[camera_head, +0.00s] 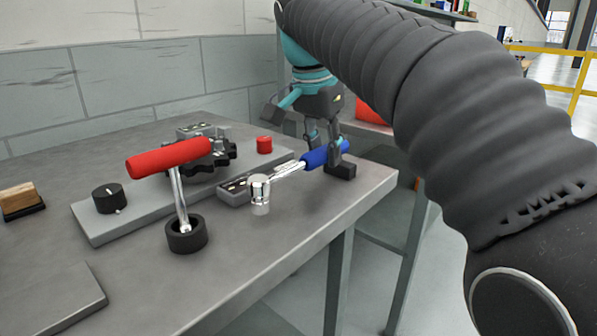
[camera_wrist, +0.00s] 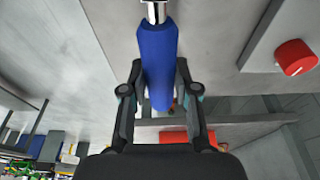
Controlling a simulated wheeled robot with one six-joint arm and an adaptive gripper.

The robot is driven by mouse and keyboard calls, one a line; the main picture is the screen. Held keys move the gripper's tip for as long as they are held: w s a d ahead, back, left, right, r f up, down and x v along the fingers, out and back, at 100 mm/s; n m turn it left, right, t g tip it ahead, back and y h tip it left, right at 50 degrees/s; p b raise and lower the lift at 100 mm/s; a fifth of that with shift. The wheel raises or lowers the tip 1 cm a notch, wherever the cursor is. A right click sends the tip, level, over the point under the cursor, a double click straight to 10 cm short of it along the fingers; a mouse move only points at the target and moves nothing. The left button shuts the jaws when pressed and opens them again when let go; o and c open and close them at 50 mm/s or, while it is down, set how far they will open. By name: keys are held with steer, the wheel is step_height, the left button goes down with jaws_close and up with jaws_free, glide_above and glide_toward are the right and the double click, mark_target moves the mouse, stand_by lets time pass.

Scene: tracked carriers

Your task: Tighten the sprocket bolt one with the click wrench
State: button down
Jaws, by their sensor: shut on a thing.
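The click wrench has a blue handle (camera_head: 318,157), a bright metal shaft and a metal head (camera_head: 260,190). My gripper (camera_head: 328,160) is shut on the blue handle, near the table's right end. In the wrist view the handle (camera_wrist: 158,50) lies between both fingers, with the shaft pointing away at the top. The wrench head is over or beside the narrow grey rack (camera_head: 235,190); I cannot tell whether it touches. The dark toothed sprocket (camera_head: 212,158) sits on the grey base plate (camera_head: 101,230), partly behind a red handle. I cannot make out bolt one.
A red-handled tool (camera_head: 165,158) stands tilted in a black round holder (camera_head: 186,234) in front of the sprocket. A black knob (camera_head: 109,198) and a red knob (camera_head: 264,145) are on the plate. A wooden-topped block (camera_head: 20,201) is at left. The table's front right is clear.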

steer(key=shift+r+p, duration=0.6)
steer(key=shift+r, duration=2.05)
